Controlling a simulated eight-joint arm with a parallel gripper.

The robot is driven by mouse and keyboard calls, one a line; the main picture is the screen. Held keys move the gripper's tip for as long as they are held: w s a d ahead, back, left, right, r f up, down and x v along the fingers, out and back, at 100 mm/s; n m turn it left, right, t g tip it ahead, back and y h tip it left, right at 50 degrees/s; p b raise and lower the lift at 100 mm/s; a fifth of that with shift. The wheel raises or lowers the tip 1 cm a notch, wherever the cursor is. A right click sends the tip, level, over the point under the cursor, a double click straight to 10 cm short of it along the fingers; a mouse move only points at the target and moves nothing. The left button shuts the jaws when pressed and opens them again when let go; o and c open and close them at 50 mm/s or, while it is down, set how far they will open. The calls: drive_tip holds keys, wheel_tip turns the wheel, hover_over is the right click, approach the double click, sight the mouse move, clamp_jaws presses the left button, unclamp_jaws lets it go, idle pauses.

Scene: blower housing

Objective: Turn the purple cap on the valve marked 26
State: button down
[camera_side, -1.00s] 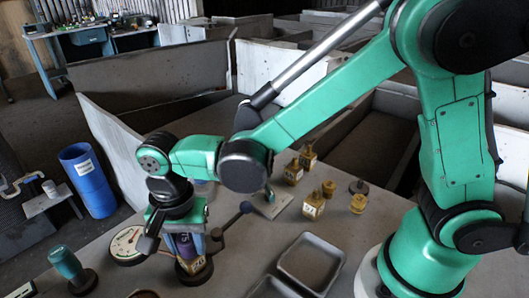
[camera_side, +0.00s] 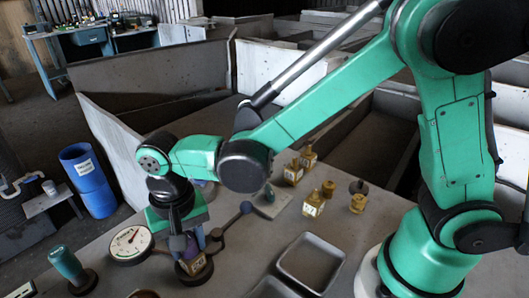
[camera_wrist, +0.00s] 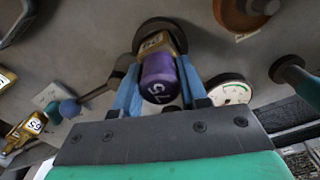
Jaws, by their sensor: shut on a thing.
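The purple cap (camera_wrist: 160,80) sits upright on a brass valve (camera_wrist: 160,40) with a round dark base, and it carries a white mark that I cannot read surely. In the side view the valve (camera_side: 195,266) stands on the table below my wrist, its cap mostly hidden by the gripper. My gripper (camera_side: 190,243) points down over it. In the wrist view its two blue fingers stand on either side of the cap, and my gripper (camera_wrist: 160,88) is shut on it.
A dial gauge (camera_side: 131,244) and a teal-handled tool (camera_side: 67,266) stand to the left. A lever with a blue ball (camera_side: 246,207) lies close right of the valve. Several brass valves (camera_side: 314,204) stand farther right, near a grey tray (camera_side: 310,262).

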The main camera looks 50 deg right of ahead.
drive_tip(key=shift+r, duration=0.5)
idle(0.6)
drive_tip(key=shift+r, duration=2.5)
